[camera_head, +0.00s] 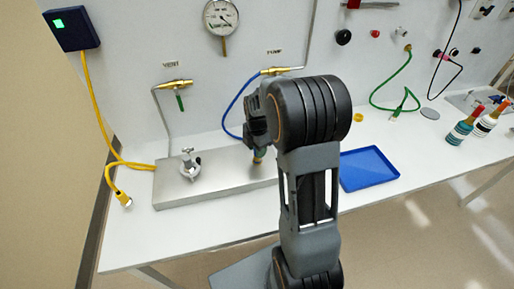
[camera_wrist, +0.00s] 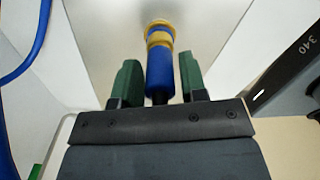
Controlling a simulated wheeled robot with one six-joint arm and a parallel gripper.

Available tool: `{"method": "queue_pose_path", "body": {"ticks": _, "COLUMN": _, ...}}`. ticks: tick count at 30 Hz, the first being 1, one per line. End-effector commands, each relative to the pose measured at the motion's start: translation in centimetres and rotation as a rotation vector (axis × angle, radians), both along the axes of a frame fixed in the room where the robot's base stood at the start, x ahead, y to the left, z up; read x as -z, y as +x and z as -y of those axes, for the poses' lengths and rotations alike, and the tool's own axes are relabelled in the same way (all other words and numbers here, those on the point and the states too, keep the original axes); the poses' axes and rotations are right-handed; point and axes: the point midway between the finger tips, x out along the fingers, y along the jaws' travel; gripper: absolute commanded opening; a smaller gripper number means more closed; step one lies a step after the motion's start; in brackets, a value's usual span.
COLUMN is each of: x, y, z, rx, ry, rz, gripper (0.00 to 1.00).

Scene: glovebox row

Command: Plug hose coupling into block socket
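The hose coupling (camera_wrist: 159,70) is a blue cylinder with a yellow collar, in the middle of the wrist view. Its far end meets a yellow ring (camera_wrist: 158,24) on the pale block face; I cannot tell how deep it sits. My gripper (camera_wrist: 161,80) has its two green fingers on either side of the coupling, with a narrow gap on each side. In the head view my gripper (camera_head: 259,154) is at the right part of the metal block (camera_head: 215,179), mostly hidden by my arm. The blue hose (camera_head: 226,112) loops from the pump valve towards my gripper.
A clamp-like fitting (camera_head: 189,163) stands on the block's left part. A yellow cable (camera_head: 95,110) hangs at the left. A blue tray (camera_head: 368,168) lies right of my arm. Two bottles (camera_head: 465,127) (camera_head: 490,118) stand at the far right. The bench front is clear.

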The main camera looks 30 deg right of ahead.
Motion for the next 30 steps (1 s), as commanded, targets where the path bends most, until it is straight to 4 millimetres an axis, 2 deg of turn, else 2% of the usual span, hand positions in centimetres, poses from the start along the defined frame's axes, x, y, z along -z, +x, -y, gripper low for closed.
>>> {"method": "queue_pose_path", "body": {"ticks": 1, "x": 0.0, "y": 0.0, "z": 0.0, "rx": 0.0, "ry": 0.0, "rz": 0.0, "gripper": 0.44}}
{"method": "queue_pose_path", "body": {"ticks": 5, "x": 0.0, "y": 0.0, "z": 0.0, "rx": 0.0, "ry": 0.0, "rz": 0.0, "gripper": 0.56}}
{"method": "queue_pose_path", "body": {"ticks": 12, "x": -0.1, "y": 0.0, "z": 0.0, "rx": 0.0, "ry": 0.0, "rz": 0.0, "gripper": 0.57}}
{"method": "queue_pose_path", "body": {"ticks": 16, "x": -1.0, "y": 0.1, "z": 0.0, "rx": 0.0, "ry": -0.001, "rz": 0.002, "gripper": 0.57}}
{"method": "queue_pose_path", "body": {"ticks": 20, "x": -3.1, "y": 0.1, "z": 0.0, "rx": 0.0, "ry": -0.001, "rz": 0.005, "gripper": 0.57}}
{"method": "queue_pose_path", "body": {"ticks": 30, "x": -9.9, "y": 0.1, "z": 0.0, "rx": 0.0, "ry": -0.001, "rz": 0.004, "gripper": 0.57}}
